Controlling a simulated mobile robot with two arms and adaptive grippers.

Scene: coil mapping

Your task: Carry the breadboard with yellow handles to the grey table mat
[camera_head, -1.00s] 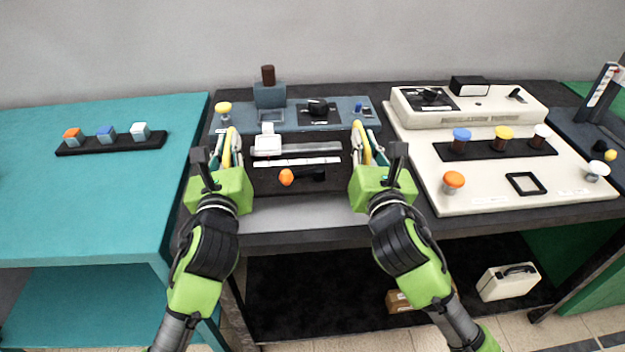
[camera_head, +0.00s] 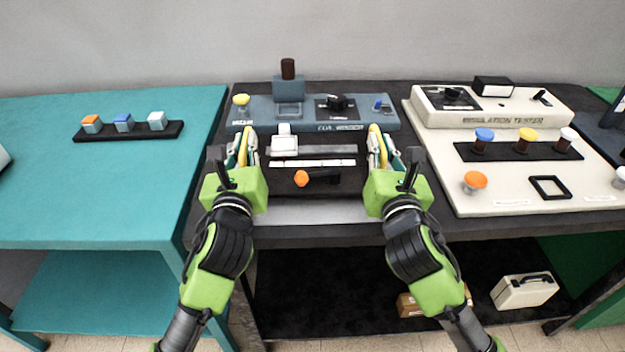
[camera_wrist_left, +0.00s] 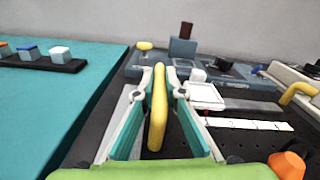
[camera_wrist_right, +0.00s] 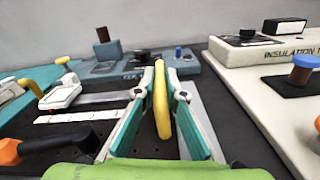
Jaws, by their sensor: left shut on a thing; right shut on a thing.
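The dark breadboard (camera_head: 345,180) lies between my two grippers. It carries a white block (camera_head: 284,146), a white strip and an orange knob (camera_head: 301,178). My left gripper (camera_head: 247,148) is shut on its left yellow handle (camera_wrist_left: 158,110). My right gripper (camera_head: 377,148) is shut on its right yellow handle (camera_wrist_right: 161,100). The grey mat (camera_head: 310,212) shows as a light strip in front of the board, and pale strips show beside the handles in both wrist views. The board hides the rest. I cannot tell whether the board touches the mat.
A blue-grey coil winder (camera_head: 300,113) stands close behind the board. A cream insulation tester (camera_head: 455,200) lies to the right with colored knobs. A teal table (camera_head: 90,200) on the left holds a black rack (camera_head: 130,131) of blocks. Little free room surrounds the board.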

